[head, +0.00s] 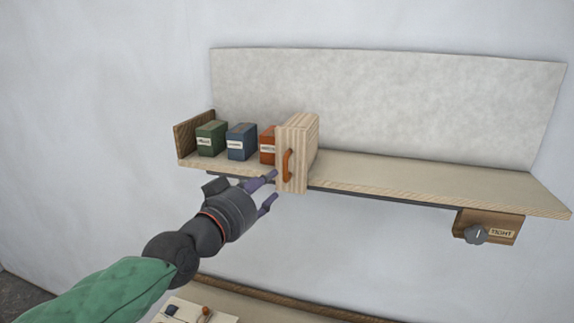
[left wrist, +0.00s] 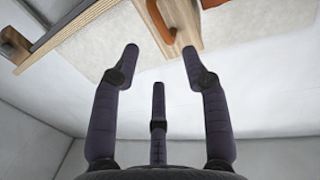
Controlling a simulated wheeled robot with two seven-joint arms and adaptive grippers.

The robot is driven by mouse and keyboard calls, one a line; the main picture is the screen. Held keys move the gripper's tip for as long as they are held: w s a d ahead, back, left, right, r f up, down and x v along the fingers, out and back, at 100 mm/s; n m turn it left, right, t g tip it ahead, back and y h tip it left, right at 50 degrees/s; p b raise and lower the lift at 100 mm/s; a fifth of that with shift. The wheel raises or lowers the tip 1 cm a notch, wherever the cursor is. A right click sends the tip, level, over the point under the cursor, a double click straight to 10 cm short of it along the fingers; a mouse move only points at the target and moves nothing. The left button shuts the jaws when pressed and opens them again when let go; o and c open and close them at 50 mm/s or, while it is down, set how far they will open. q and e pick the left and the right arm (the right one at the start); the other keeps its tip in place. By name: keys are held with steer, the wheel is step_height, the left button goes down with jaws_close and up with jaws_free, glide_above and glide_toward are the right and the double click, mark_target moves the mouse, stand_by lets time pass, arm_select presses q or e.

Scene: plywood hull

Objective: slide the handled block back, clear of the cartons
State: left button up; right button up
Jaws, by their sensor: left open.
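The handled block (head: 302,140) is pale wood and stands upright on the shelf, with an orange handle (head: 287,165) on its front face. Three cartons stand to its left: a green one (head: 211,139), a blue one (head: 241,142) and an orange one (head: 267,145). The orange carton is closest to the block and partly hidden by it. My left gripper (head: 271,189) is open and empty, below and in front of the handle. In the left wrist view the block (left wrist: 188,22) and its handle (left wrist: 160,20) are beyond the spread fingers. My right gripper is not in view.
The shelf (head: 430,180) is clear to the right of the block. A brown end board (head: 190,132) closes its left end. A lower surface (head: 250,300) shows at the bottom.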

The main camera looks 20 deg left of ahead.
mark_target(286, 166)
arm_select(q)
steer(key=x, duration=1)
steer(key=shift+w+d+r, duration=0.1)
steer(key=shift+w+r, duration=0.25)
jaws_close()
